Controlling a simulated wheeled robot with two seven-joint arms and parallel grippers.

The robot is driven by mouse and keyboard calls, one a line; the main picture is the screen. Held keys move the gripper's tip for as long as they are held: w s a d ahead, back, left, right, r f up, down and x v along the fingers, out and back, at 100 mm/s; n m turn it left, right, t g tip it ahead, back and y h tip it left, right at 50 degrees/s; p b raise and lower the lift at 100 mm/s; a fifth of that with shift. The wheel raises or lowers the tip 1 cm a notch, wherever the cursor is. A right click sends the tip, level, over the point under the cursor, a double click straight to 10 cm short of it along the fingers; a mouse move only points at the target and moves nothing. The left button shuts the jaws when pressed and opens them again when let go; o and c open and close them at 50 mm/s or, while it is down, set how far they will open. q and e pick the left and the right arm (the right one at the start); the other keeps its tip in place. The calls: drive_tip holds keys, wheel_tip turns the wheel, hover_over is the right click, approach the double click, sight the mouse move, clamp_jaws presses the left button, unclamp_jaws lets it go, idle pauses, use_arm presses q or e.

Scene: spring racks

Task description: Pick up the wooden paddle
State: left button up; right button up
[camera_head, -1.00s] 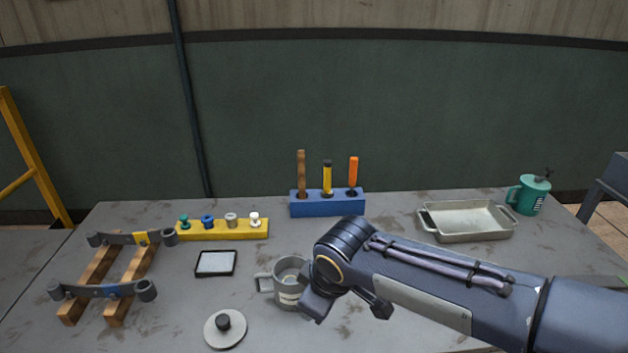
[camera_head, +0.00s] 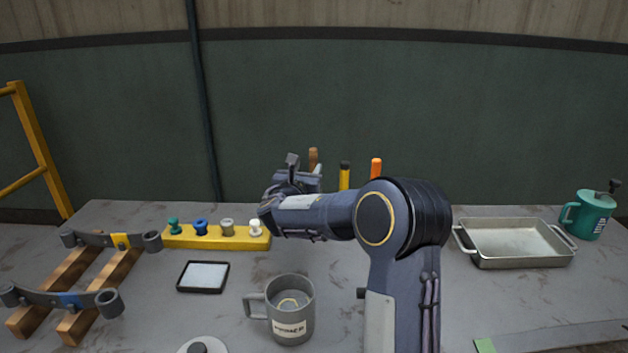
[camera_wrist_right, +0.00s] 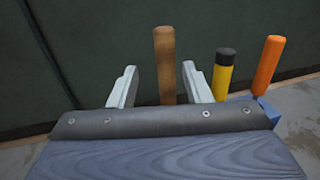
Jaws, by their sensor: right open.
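The wooden paddle (camera_head: 313,158) stands upright at the back of the table, with only its brown handle top showing above my arm in the head view. In the right wrist view its handle (camera_wrist_right: 165,62) rises between the two fingers of my right gripper (camera_wrist_right: 164,88). The gripper is open, with a gap showing on each side of the handle. The paddle's lower end is hidden behind the gripper body. My left gripper is not in view.
Right of the paddle stand a yellow-and-black handle (camera_wrist_right: 222,75) and an orange handle (camera_wrist_right: 268,65); their blue block (camera_wrist_right: 268,110) is mostly hidden. A grey mug (camera_head: 291,312) stands in front, a yellow peg rack (camera_head: 215,238) left, a metal tray (camera_head: 512,245) right.

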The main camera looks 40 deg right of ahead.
sight(313, 163)
drive_tip(key=x, duration=0.4)
drive_tip(key=shift+s+d+r+p, duration=0.1)
drive_tip(key=shift+s+d+p, duration=0.1)
drive_tip(key=shift+s+p, duration=0.1)
drive_tip(key=shift+w+d, duration=0.35)
drive_tip(key=shift+d, duration=0.05)
clamp_jaws()
